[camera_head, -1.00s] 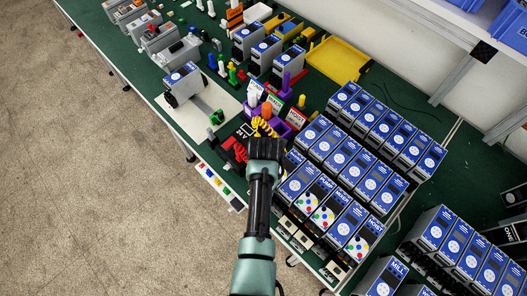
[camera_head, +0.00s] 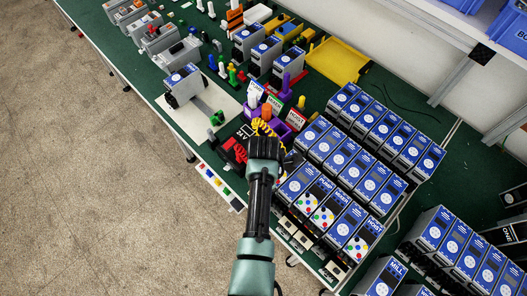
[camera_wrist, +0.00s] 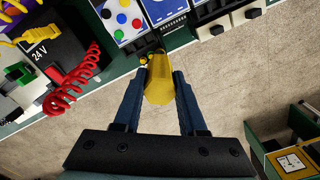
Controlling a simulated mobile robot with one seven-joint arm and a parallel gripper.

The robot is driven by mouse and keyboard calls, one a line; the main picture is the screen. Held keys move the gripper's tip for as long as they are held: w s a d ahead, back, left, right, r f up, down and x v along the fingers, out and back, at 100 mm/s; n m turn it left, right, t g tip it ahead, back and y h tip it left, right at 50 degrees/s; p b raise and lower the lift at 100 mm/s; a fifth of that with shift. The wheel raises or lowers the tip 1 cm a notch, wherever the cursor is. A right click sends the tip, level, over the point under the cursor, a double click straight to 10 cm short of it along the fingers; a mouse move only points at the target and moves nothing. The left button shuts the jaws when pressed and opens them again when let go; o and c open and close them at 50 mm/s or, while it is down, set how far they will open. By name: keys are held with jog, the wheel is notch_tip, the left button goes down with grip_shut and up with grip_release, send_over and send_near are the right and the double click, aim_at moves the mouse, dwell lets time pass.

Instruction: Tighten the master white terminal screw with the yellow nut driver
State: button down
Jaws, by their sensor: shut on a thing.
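My gripper (camera_wrist: 160,88) is shut on the yellow nut driver (camera_wrist: 160,80), which stands between the two dark fingers in the wrist view. The driver's far end is close to the front edge of the blue-labelled devices, beside a device with coloured buttons (camera_wrist: 124,19). Whether it touches a screw cannot be told. In the head view my gripper (camera_head: 265,148) is over the bench's front edge, just left of the button-faced devices, and hides the driver. The master white terminal screw cannot be made out in either view.
A black 24 V block (camera_wrist: 50,53) with a red coiled cord (camera_wrist: 75,83) lies left of my gripper. A yellow coiled cord (camera_head: 264,127) runs just beyond it. Rows of blue-labelled devices (camera_head: 343,154) fill the right. Open floor (camera_head: 100,190) lies left of the bench.

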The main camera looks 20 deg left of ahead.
jog(key=m, duration=0.7)
jog(key=shift+f+b, duration=0.45)
jog(key=shift+f, duration=0.15)
jog(key=shift+r, duration=0.1)
jog(key=n+p, duration=0.1)
jog(key=n, duration=0.1)
jog(key=shift+n, duration=1.5)
